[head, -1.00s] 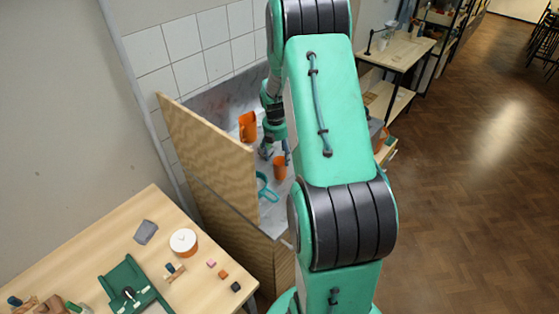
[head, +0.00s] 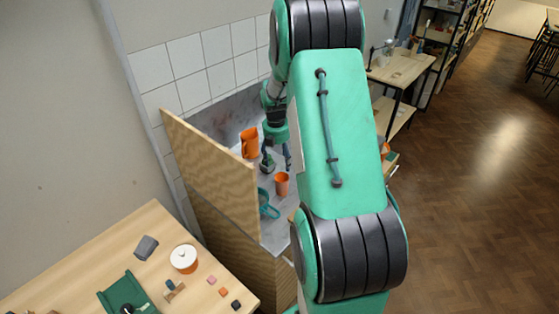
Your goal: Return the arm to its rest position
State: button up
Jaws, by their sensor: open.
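My arm reaches from the bottom of the head view up and over a grey counter behind a wooden panel. My gripper (head: 277,162) points down over this counter, with its fingers apart. An orange cup (head: 282,184) stands just below and in front of the fingers in the picture, apart from them as far as I can see. An orange pitcher (head: 249,143) stands to the left of the gripper. A small dark shape at the left fingertip is too small to make out.
The wooden panel (head: 215,170) stands upright left of the counter. A teal ring-shaped item (head: 266,205) lies near the cup. The floor (head: 480,200) at right is clear.

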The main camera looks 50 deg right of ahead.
jog(key=shift+r, duration=0.1)
dwell(0.4)
jog(key=w+a+r+m+t+h, duration=0.15)
jog(key=w+a+r+m, duration=0.3)
jog(key=a+r, duration=0.7)
jog(key=w+a+r+m+t, duration=0.2)
jog(key=w+a+r+m, duration=0.25)
jog(key=a+r, duration=0.7)
jog(key=s+a+r+m+t+y+b, duration=0.1)
jog(key=s+a+r+m+b, duration=0.3)
jog(key=s+a, duration=0.9)
jog(key=s+a+f+m, duration=0.1)
jog(key=s+a, duration=0.1)
jog(key=s, duration=0.3)
jog(key=s+a+f+t+y+b, duration=0.1)
jog(key=s+a+f, duration=0.1)
jog(key=s, duration=0.4)
jog(key=s+a+f+m+b, duration=0.1)
jog(key=s+a+f, duration=0.1)
jog(key=s+a, duration=0.2)
jog(key=shift+s+a+m, duration=0.25)
jog(key=shift+s+m, duration=0.05)
jog(key=shift+s, duration=0.8)
jog(key=shift+y, duration=0.25)
